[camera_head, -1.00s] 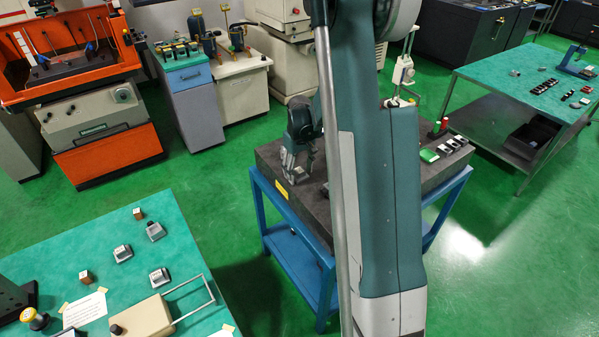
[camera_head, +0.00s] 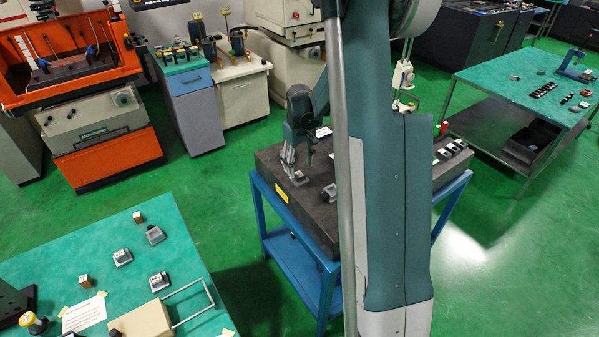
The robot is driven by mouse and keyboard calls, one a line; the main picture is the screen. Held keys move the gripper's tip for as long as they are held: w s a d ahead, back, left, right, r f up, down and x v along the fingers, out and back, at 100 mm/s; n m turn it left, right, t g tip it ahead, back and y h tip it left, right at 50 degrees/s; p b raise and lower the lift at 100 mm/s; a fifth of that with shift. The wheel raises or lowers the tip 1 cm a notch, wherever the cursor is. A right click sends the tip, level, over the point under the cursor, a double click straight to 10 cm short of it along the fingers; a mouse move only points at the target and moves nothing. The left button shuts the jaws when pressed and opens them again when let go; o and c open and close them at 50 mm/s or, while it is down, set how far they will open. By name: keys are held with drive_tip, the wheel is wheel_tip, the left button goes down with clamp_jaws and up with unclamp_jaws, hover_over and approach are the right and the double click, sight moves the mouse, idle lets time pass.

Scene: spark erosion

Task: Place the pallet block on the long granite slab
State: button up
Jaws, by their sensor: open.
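The long granite slab (camera_head: 268,163) is a dark plate on a blue stand, partly hidden behind my arm. My gripper (camera_head: 289,164) is open and points down over the left part of the slab. A small grey pallet block (camera_head: 298,177) sits on the slab just below and right of the fingertips. I cannot tell whether the fingers touch it. A second grey block (camera_head: 329,191) lies on the slab farther right, beside my arm. More grey blocks stand on the green table at lower left, such as one block (camera_head: 122,257) and another (camera_head: 155,235).
Small black-and-white pieces (camera_head: 451,150) and a red cylinder (camera_head: 444,127) stand at the slab's right end. The green table (camera_head: 60,245) also holds small brown cubes (camera_head: 85,281) and a beige box (camera_head: 142,322). The slab's front left area is clear.

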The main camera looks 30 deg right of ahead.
sight(299, 175)
wheel_tip(299, 175, up, 7)
drive_tip(key=shift+f, duration=0.15)
idle(0.7)
drive_tip(key=s+a+r+t, duration=0.3)
drive_tip(key=s+a+r, duration=0.9)
drive_tip(key=a+r, duration=0.4)
drive_tip(key=s+a+t, duration=0.4)
drive_tip(key=s+a, duration=1)
drive_tip(key=s, duration=0.4)
